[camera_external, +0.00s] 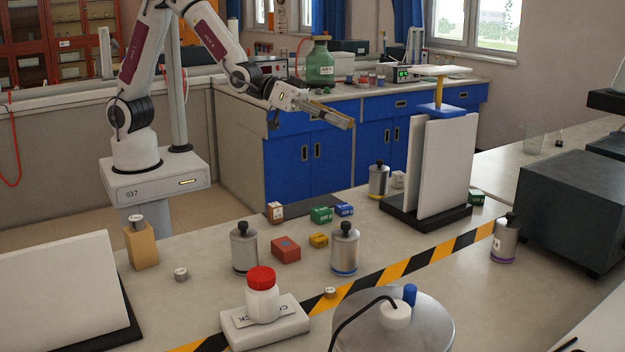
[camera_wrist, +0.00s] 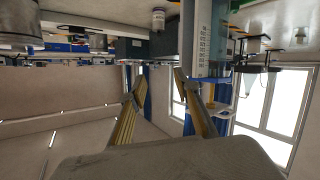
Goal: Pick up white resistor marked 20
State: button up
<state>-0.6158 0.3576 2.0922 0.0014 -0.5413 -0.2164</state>
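My gripper (camera_external: 338,117) is raised high above the bench in the outside view, far from the small blocks. In the wrist view its two yellowish fingers (camera_wrist: 155,86) are apart with nothing between them. A small white-faced block with brown sides (camera_external: 275,211) stands on the dark strip at the bench's back edge. Another small whitish block (camera_external: 397,180) is partly hidden behind a metal canister. The markings on both are too small to read, so I cannot tell which is the resistor marked 20. Neither shows clearly in the wrist view.
Green (camera_external: 321,215), blue (camera_external: 344,210), red (camera_external: 286,249) and yellow (camera_external: 318,240) blocks lie among metal canisters (camera_external: 244,248). Upright white panels (camera_external: 444,165) stand at right. A red-capped bottle (camera_external: 262,295) stands in front. A striped tape (camera_external: 400,268) crosses the bench.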

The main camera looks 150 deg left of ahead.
aim_at(393, 175)
jog(key=s+a+f+n+y, duration=0.25)
jog(key=a+f, duration=0.25)
jog(key=a, duration=0.4)
jog(key=s+a+f+n+y, duration=0.25)
jog(key=s+a+f, duration=0.2)
jog(key=a, duration=0.55)
jog(key=s+a+f+y, duration=0.1)
jog(key=s+a+f, duration=0.1)
jog(key=s+f, duration=0.1)
jog(key=s+a+f+g+y, duration=0.1)
jog(key=s+a+f, duration=0.1)
jog(key=s+f, duration=0.2)
jog(key=s+a+f+y, duration=0.1)
jog(key=s+a+f, duration=0.1)
jog(key=s+f, duration=0.1)
jog(key=shift+s+a+f, duration=0.1)
jog(key=shift+s+f, duration=0.25)
jog(key=shift+f, duration=0.4)
notch_tip(393, 175, down, 2)
jog(key=shift+w+f+m, duration=0.1)
jog(key=shift+m, duration=0.9)
jog(key=shift+w+d+f+m+h, duration=0.25)
jog(key=shift+f+m+h, duration=0.15)
jog(key=shift+m, duration=0.05)
jog(key=shift+w+d+f+m+h, duration=0.25)
jog(key=shift+f+m+h, duration=0.15)
jog(key=shift+m, duration=0.05)
jog(key=shift+w+a, duration=0.1)
jog(key=shift+x, duration=1.15)
jog(key=shift+a, duration=0.1)
